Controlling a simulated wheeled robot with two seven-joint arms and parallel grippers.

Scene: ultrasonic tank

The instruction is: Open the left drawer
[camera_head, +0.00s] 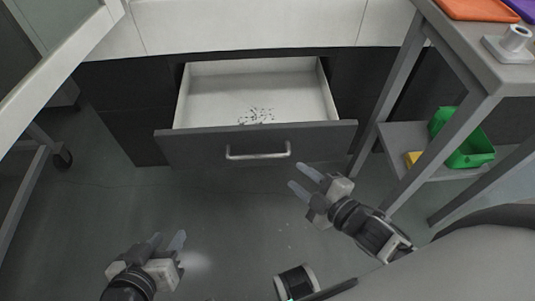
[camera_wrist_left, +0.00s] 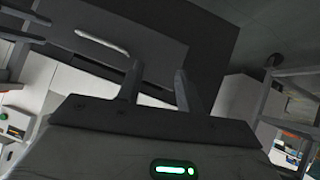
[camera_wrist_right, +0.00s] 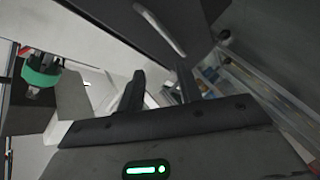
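One drawer (camera_head: 190,145) stands pulled out from the dark cabinet (camera_head: 125,105) under the white counter. Its front is dark grey with a silver bar handle (camera_head: 258,155). Its pale inside holds small dark bits. The handle also shows in the left wrist view (camera_wrist_left: 102,41) and the right wrist view (camera_wrist_right: 160,30). My right gripper (camera_head: 301,182) is open and empty, below and right of the handle, apart from it. My left gripper (camera_head: 166,241) is open and empty, low at the left, farther from the drawer.
A grey metal table (camera_head: 490,75) stands at the right, with orange and purple trays on top and a green bin (camera_head: 462,140) on its lower shelf. A wheeled frame (camera_head: 25,195) stands at the left. The floor before the drawer is mostly clear.

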